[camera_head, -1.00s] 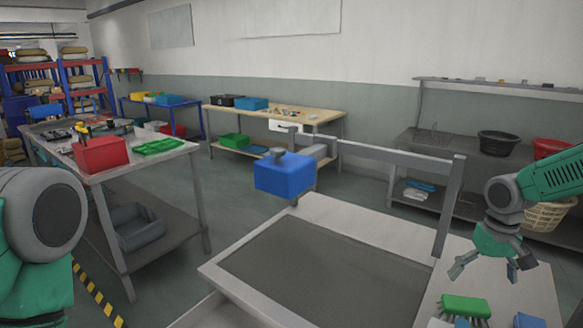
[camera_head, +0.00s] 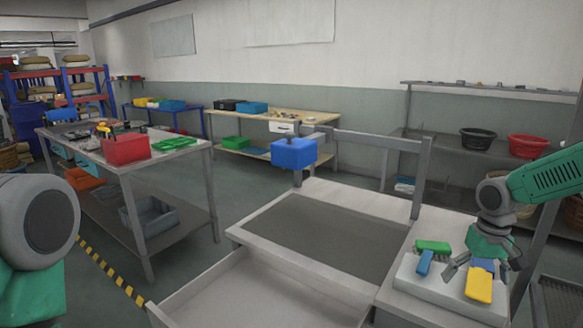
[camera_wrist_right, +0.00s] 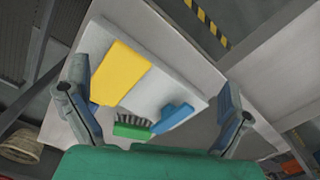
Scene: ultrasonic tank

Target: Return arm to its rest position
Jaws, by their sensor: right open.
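My right gripper (camera_head: 484,268) hangs from the green right arm at the right of the head view, over the white board with brushes. In the right wrist view, its two grey fingers (camera_wrist_right: 158,105) are spread wide with nothing between them. Below them lie a yellow block-like piece (camera_wrist_right: 120,72), a green brush (camera_wrist_right: 131,127) and a blue brush (camera_wrist_right: 172,117) on the white board (camera_wrist_right: 158,85). Of my left arm only a grey and green joint shows at the left edge of the head view; its gripper is out of view.
A tank with a grey mesh top (camera_head: 318,238) stands in front, with a metal frame (camera_head: 370,140) and a blue box (camera_head: 294,152) behind it. A table (camera_head: 165,165) with a red bin (camera_head: 126,149) stands left. Black (camera_head: 477,138) and red (camera_head: 528,146) tubs sit on the back right shelf.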

